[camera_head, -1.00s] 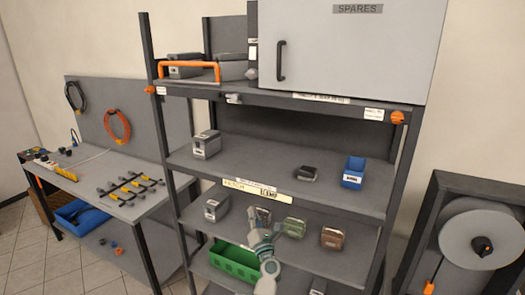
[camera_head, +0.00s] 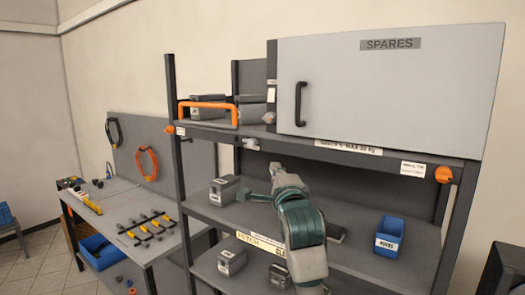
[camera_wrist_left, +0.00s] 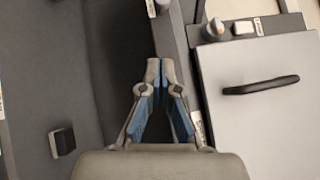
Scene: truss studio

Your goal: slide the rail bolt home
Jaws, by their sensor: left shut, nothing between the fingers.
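A small pale grey fitting (camera_head: 247,143), which looks like the rail bolt, sits on the front edge of the top shelf (camera_head: 330,150); how far it is slid cannot be told. A pale piece at the top edge of the left wrist view (camera_wrist_left: 162,6) may be the same fitting. An orange rail (camera_head: 208,104) stands at the top shelf's front left. My left gripper (camera_head: 262,184) is shut and empty, in front of the shelving below the fitting and to its right, apart from it. Its closed fingertips (camera_wrist_left: 160,64) show in the wrist view. My right gripper is out of view.
The SPARES cabinet (camera_head: 400,90) with a dark handle (camera_head: 300,103) stands above the shelf edge. Orange knobs (camera_head: 443,174) sit at the edge's ends. Grey boxes (camera_head: 225,188) and a blue bin (camera_head: 388,237) stand on the shelf below. A tool bench (camera_head: 140,250) is at left.

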